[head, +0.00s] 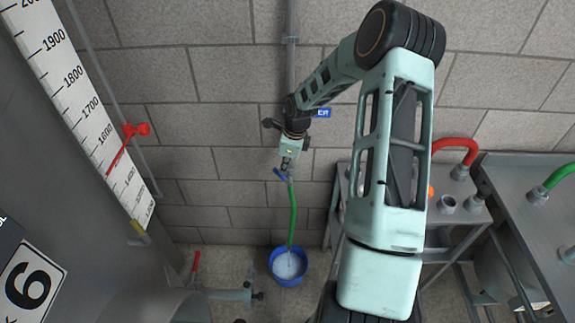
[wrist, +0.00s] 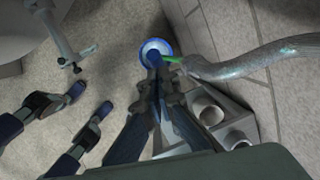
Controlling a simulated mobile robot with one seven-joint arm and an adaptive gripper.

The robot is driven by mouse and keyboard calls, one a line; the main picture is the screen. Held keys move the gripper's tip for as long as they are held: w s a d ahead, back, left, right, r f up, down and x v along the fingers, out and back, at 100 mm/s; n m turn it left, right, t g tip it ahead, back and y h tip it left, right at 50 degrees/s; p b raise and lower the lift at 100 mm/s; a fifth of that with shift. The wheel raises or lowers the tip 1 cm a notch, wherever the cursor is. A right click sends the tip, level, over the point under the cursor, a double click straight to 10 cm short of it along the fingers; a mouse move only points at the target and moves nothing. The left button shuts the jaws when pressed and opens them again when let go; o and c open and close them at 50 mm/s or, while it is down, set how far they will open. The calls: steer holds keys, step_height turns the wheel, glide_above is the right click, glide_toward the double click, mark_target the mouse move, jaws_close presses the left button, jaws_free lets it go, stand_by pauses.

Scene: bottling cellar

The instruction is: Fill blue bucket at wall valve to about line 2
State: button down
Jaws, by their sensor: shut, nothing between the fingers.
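The blue bucket (head: 274,270) stands on the floor by the wall, with a pale surface inside. It also shows beyond my fingertips in the wrist view (wrist: 165,46). I cannot make out its level lines or tell how full it is. A green hose (head: 293,215) hangs from the wall valve down to the bucket; a short piece shows in the wrist view (wrist: 172,59). The valve's blue lever (head: 279,174) is just below my gripper (head: 287,164). My gripper (wrist: 156,68) is shut and empty. I cannot tell whether it touches the lever or whether water runs.
A pipe (head: 291,50) runs down the block wall to the valve. A blue sign (head: 322,113) is partly hidden by my arm. A tank with a numbered scale (head: 75,85) stands left. A metal bench (head: 520,190) stands right. A low pipe fitting (head: 230,294) is left of the bucket.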

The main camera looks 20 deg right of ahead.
mark_target(273, 171)
steer(key=shift+w+a+f+h+b, duration=0.25)
steer(key=shift+a+h+b, duration=0.35)
steer(key=shift+b, duration=1.25)
steer(key=b, duration=0.2)
steer(key=shift+w+a+f+g+h+b, duration=0.15)
steer(key=shift+a+f+g+h+b, duration=0.15)
steer(key=shift+a+g+h, duration=0.1)
steer(key=h+b, duration=0.1)
steer(key=a+h+b, duration=0.1)
steer(key=b, duration=0.1)
steer(key=shift+w+a+f+g, duration=0.2)
steer(key=shift+w+f+g, duration=0.1)
steer(key=shift+g, duration=0.1)
steer(key=a+f+h+b, duration=0.1)
steer(key=b, duration=0.2)
steer(key=a+f+g+h+b, duration=0.1)
steer(key=h+b, duration=0.1)
steer(key=b, duration=0.1)
steer(key=w+a+f+g+h+b, duration=0.1)
steer(key=f+h+b, duration=0.1)
steer(key=shift+n+b, duration=0.3)
steer(key=shift+b, duration=0.1)
steer(key=shift+w, duration=0.1)
